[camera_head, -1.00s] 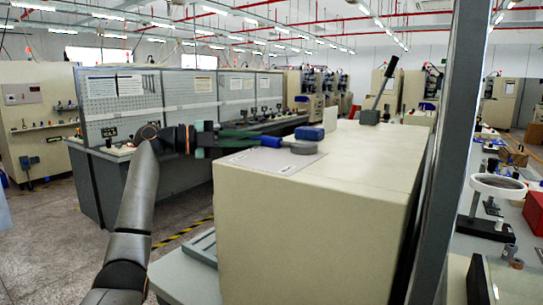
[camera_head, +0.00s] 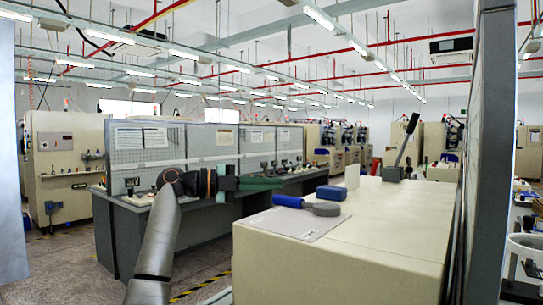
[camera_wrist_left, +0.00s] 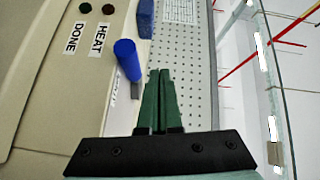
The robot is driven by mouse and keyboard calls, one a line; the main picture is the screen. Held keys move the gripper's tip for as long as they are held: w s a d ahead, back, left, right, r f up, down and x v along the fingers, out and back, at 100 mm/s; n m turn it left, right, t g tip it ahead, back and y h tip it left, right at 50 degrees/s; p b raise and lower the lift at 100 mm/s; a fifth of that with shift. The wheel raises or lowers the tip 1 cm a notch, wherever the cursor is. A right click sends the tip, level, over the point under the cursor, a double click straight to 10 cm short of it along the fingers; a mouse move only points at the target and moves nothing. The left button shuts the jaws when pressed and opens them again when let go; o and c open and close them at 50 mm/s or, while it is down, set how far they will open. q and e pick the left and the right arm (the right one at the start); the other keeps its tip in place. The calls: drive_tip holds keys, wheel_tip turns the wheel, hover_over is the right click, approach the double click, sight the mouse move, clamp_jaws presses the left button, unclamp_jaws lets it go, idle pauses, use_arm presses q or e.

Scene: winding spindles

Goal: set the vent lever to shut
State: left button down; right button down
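The lever (camera_head: 406,145), with a dark grip on a grey shaft, rises from a dark base (camera_head: 392,174) on the far part of the cream machine's top (camera_head: 390,212). It leans up to the right. I take it to be the vent lever; no label by it is readable. My left gripper (camera_head: 281,183) is to the left of the lever and well apart from it, near the machine's left edge. In the left wrist view its green fingers (camera_wrist_left: 160,72) are together with nothing between them. The lever is not in that view. My right gripper is not in view.
A grey post (camera_head: 486,150) stands at the right. The wrist view shows HEAT (camera_wrist_left: 98,38) and DONE (camera_wrist_left: 73,38) labels beside two round indicators.

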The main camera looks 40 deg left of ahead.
use_arm(q)
drive_tip(key=s+d+r+b, duration=0.1)
drive_tip(key=s+d+r, duration=0.8)
drive_tip(key=s+r, duration=0.1)
drive_tip(key=shift+s+d, duration=0.25)
drive_tip(key=shift+d, duration=0.1)
drive_tip(key=shift+f, duration=0.15)
